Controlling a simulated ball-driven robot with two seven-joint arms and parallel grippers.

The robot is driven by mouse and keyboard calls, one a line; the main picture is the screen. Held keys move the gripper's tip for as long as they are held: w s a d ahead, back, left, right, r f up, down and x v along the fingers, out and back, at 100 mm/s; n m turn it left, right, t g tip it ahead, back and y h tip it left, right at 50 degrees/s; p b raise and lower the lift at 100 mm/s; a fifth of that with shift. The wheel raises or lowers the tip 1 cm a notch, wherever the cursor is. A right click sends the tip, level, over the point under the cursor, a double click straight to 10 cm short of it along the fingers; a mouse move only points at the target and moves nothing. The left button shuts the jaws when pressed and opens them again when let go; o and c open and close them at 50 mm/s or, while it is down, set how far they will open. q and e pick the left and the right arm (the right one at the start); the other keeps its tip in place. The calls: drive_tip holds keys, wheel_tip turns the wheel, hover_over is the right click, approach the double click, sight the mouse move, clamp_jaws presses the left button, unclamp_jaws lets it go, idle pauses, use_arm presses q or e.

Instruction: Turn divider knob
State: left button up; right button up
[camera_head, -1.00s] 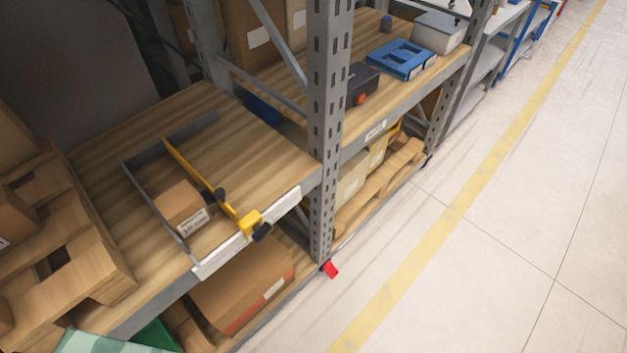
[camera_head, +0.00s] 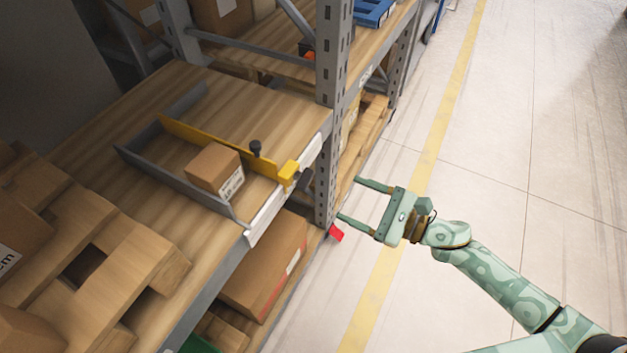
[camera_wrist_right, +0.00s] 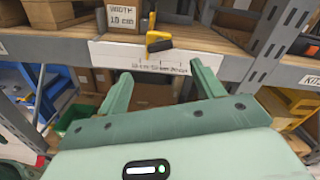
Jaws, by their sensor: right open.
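The yellow divider (camera_head: 215,142) lies across the wooden shelf, in the grey metal frame (camera_head: 170,178). A black knob (camera_head: 305,180) sits at its front end, by the shelf edge, and a second black knob (camera_head: 256,148) stands on top of it. In the right wrist view the yellow front end (camera_wrist_right: 153,37) and its black knob (camera_wrist_right: 160,46) show above and beyond the fingers. My right gripper (camera_head: 348,198) is open and empty, off the shelf front and right of the knob, with a gap between; it also shows in the right wrist view (camera_wrist_right: 160,72). My left gripper is out of view.
A cardboard box (camera_head: 213,167) sits beside the divider in the frame. A grey upright post (camera_head: 328,110) stands close to my right gripper's fingers. A white scale strip (camera_wrist_right: 140,58) runs along the shelf edge. Open floor (camera_head: 480,170) lies to the right.

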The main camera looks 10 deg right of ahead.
sight(310, 181)
drive_tip(key=x, duration=1)
drive_tip(key=shift+w+a, duration=0.15)
drive_tip(key=shift+a, duration=0.1)
drive_tip(key=c, duration=1)
